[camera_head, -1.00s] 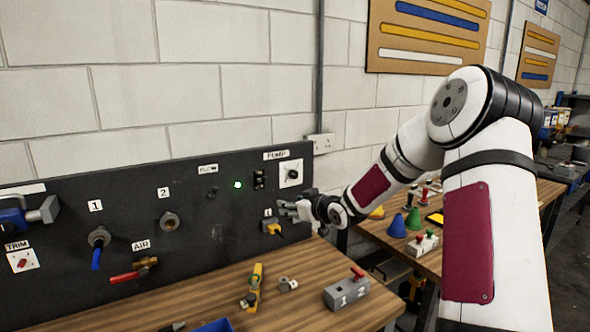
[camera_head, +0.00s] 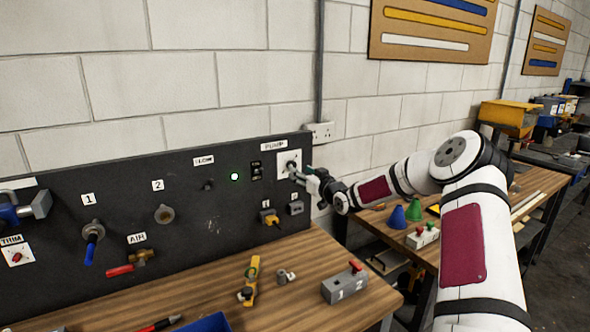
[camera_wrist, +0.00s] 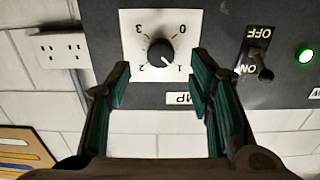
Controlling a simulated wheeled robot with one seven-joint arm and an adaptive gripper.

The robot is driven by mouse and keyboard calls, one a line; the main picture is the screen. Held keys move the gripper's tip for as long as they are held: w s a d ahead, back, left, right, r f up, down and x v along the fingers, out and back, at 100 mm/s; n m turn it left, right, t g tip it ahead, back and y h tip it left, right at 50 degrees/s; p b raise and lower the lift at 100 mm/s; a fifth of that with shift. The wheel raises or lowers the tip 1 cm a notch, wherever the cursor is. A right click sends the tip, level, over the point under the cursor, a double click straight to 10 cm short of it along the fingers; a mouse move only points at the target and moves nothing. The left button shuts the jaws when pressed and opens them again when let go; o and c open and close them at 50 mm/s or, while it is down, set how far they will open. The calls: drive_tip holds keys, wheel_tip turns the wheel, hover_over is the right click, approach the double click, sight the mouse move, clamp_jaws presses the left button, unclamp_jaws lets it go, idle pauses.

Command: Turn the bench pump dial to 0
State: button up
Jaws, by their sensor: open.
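The pump dial is a black round knob (camera_wrist: 161,52) on a white square plate (camera_wrist: 130,45) marked with numbers, which appears upside down in the wrist view. A white pointer mark on the knob seems to aim at the 1. The plate also shows in the head view (camera_head: 283,163), at the panel's top right under the PUMP label, partly covered by my fingers. My gripper (camera_wrist: 160,84) is open and empty. Its two fingers lie either side of the knob's line in the wrist view, with the knob just beyond the tips. I see no contact with the knob.
An ON/OFF switch (camera_wrist: 265,72) and a lit green lamp (camera_head: 234,176) sit beside the dial. Below it are a yellow connector (camera_head: 270,218) and a grey socket. A wall outlet (camera_head: 321,131) is nearby.

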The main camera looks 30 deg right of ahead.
drive_tip(key=w, duration=0.4)
drive_tip(key=shift+w+a, duration=0.1)
drive_tip(key=shift+w, duration=0.3)
clamp_jaws()
